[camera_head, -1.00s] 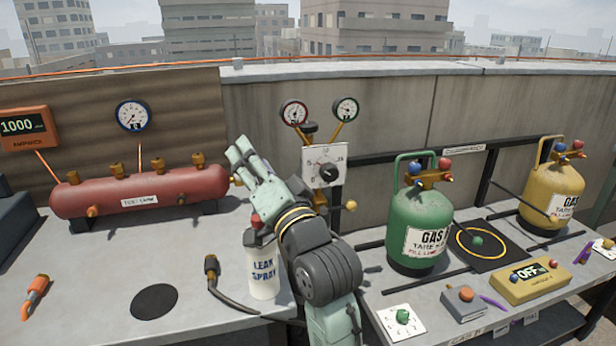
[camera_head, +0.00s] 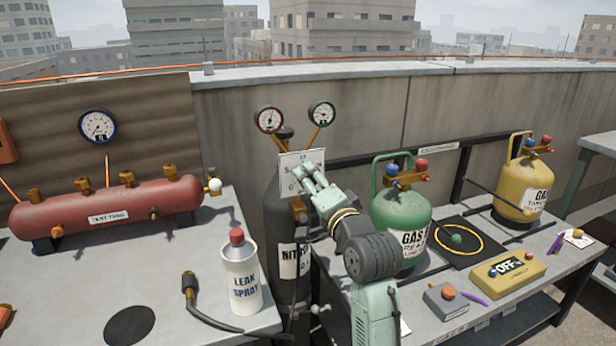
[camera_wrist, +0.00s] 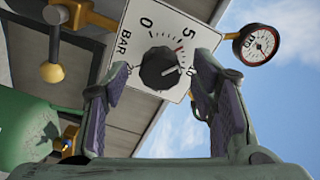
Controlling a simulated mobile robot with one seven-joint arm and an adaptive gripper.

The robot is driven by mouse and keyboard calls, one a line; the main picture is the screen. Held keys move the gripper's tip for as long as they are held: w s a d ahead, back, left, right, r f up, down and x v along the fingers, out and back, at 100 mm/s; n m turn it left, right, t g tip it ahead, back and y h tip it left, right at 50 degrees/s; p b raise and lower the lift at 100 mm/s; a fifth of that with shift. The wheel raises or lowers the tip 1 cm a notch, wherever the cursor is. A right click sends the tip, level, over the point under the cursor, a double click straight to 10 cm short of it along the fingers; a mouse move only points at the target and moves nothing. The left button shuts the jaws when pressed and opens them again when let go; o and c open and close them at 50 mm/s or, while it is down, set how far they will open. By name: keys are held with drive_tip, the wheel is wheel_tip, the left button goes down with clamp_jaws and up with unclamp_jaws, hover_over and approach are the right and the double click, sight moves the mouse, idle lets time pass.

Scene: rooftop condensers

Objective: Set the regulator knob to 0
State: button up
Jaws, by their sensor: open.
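The regulator knob (camera_wrist: 160,68) is a black dial on a white plate (camera_wrist: 138,20) marked 0, 5 and BAR in the wrist view. A white mark on the knob lies toward its right side, away from the 0. In the head view the plate (camera_head: 287,170) stands above the dark nitrogen cylinder (camera_head: 266,230), and my gripper hides the knob. My gripper (camera_head: 304,172) is open in front of the plate. In the wrist view its two purple-padded fingers (camera_wrist: 160,85) are on either side of the knob; I cannot tell whether they touch it.
Two gauges (camera_head: 270,119) (camera_head: 321,114) stand above the plate. A green gas cylinder (camera_head: 400,220) stands close right of my arm. A leak spray bottle (camera_head: 241,275) and a red test tank (camera_head: 110,208) are to the left. A yellow cylinder (camera_head: 525,185) is farther right.

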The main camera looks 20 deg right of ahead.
drive_tip(key=shift+w, duration=1.3)
drive_tip(key=shift+c, duration=0.3)
drive_tip(key=c, duration=1.1)
